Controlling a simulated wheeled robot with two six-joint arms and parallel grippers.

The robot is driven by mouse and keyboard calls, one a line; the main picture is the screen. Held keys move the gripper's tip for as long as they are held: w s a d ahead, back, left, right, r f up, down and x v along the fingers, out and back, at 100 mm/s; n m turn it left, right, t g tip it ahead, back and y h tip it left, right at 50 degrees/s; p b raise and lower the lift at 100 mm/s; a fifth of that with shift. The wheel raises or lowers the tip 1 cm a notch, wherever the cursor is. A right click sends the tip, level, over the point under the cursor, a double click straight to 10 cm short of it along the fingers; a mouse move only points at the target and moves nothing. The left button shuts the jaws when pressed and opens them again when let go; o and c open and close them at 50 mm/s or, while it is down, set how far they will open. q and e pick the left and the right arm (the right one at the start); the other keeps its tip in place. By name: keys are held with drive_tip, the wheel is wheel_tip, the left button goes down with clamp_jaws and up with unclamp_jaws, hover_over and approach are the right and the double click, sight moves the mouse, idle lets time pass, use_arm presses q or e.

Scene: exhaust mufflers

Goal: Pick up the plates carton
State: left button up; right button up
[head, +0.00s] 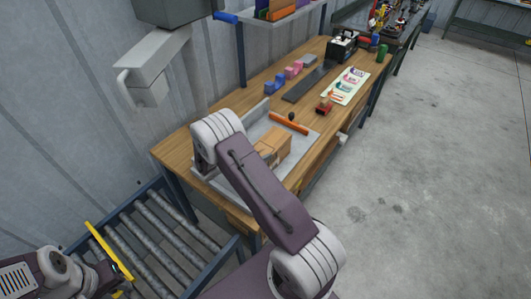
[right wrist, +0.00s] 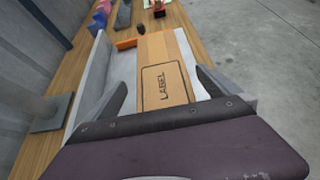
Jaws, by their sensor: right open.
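The plates carton, a brown cardboard box (head: 273,146), sits in a grey tray (head: 233,186) on the wooden workbench, partly hidden behind my right arm in the head view. In the right wrist view the carton (right wrist: 166,62) shows a face with a printed "LABEL" frame. My right gripper (right wrist: 163,88) is open, with one dark finger on each side of the carton in that picture. I cannot tell whether they touch it. In the head view my right arm hides most of this gripper. Only a part of my left arm shows at the lower left; its gripper is not seen.
An orange bar (head: 289,123) lies at the tray's far end. Beyond are a dark strip (head: 308,83), pink and blue holders (head: 284,78) and a pale board with small parts (head: 346,86). A roller conveyor (head: 150,235) stands at the lower left. The floor at the right is clear.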

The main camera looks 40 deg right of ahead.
sight(266, 145)
drive_tip(key=shift+w+d+f, duration=0.35)
drive_tip(key=shift+d+f, duration=0.05)
drive_tip(key=shift+d, duration=0.15)
drive_tip(key=shift+w+d+f, duration=0.3)
drive_tip(key=shift+d+f, duration=0.1)
drive_tip(key=shift+d, duration=0.1)
drive_tip(key=shift+d+f+p, duration=0.1)
drive_tip(key=shift+d+p, duration=0.25)
drive_tip(key=shift+p, duration=0.1)
drive_tip(key=x, duration=0.2)
drive_tip(key=p+x, duration=0.1)
drive_tip(key=shift+s+d+f, duration=0.2)
drive_tip(key=shift+d+f, duration=0.1)
drive_tip(key=shift+d, duration=0.05)
drive_tip(key=shift+w+d+f, duration=0.2)
drive_tip(key=shift+w, duration=0.05)
drive_tip(key=shift+s+a+r, duration=0.1)
drive_tip(key=c, duration=1.6)
drive_tip(key=shift+r, duration=0.1)
drive_tip(key=shift+c, duration=1)
use_arm(q)
drive_tip(key=shift+w+d+r, duration=0.1)
drive_tip(key=shift+w+r, duration=0.1)
drive_tip(key=shift+r, duration=0.35)
drive_tip(key=shift+w+r, duration=0.15)
drive_tip(key=shift+r, duration=0.4)
